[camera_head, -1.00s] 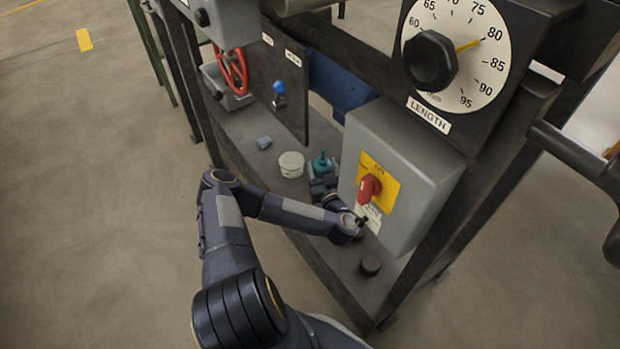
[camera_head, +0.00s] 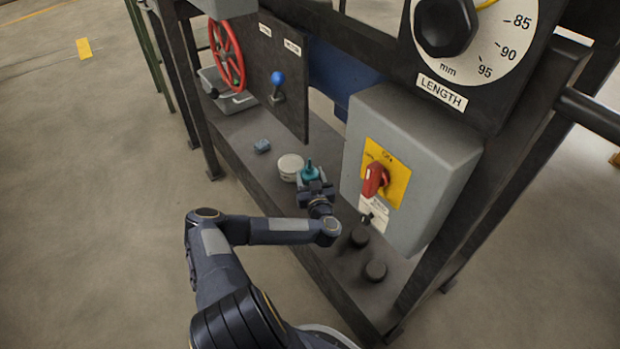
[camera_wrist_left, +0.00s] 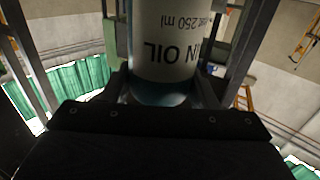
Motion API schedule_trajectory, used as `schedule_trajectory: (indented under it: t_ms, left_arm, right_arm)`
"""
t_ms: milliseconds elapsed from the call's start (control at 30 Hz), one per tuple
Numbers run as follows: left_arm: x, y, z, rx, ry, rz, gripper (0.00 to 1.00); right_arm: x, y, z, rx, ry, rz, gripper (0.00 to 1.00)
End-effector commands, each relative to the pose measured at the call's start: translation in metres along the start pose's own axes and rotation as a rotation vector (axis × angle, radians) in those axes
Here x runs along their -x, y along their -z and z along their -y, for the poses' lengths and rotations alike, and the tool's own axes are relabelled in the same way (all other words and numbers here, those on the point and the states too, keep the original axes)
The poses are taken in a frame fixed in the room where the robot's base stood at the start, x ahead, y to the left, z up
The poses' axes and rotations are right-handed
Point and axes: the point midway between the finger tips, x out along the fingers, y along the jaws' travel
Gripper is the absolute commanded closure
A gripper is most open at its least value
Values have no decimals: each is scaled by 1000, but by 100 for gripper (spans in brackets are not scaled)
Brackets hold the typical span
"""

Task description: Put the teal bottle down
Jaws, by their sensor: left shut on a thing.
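The teal bottle (camera_head: 309,172) is in my left gripper (camera_head: 314,188), over the dark bench shelf beside a white round tub. In the left wrist view the bottle (camera_wrist_left: 172,50) fills the top middle, with a white label reading "OIL" and "250 ml" upside down. The left gripper's fingers (camera_wrist_left: 165,92) are shut on its sides. In the head view the gripper hides the bottle's lower part, so I cannot tell if its base touches the shelf. My right gripper is not in view.
The white tub (camera_head: 290,167) stands just left of the bottle. A small blue-grey block (camera_head: 262,146) lies farther left on the shelf (camera_head: 235,140). A grey switch box (camera_head: 415,165) with a red handle (camera_head: 375,180) rises at right. Two dark knobs (camera_head: 375,270) stand near the front.

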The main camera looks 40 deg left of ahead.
Motion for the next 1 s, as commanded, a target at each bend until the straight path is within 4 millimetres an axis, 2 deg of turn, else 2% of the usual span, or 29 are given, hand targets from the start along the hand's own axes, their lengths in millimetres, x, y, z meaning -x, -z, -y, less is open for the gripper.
schedule_trajectory:
  t_ms: [167, 200, 367, 733, 867, 1000]
  left_arm:
    - [0, -1, 0, 0, 0, -1, 77]
    - [0, -2, 0, 0, 1, 0, 44]
    - [0, -2, 0, 0, 1, 0, 25]
    - [5, 3, -1, 0, -1, 1, 25]
    - [25, 6, -1, -1, -3, 2, 25]
    - [56, 6, -2, 0, -5, 4, 25]
  right_arm:
    - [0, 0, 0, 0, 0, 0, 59]
    - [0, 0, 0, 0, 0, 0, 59]
    - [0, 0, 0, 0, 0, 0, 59]
    - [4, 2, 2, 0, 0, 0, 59]
    - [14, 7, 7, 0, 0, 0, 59]
    - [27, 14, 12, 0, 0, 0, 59]
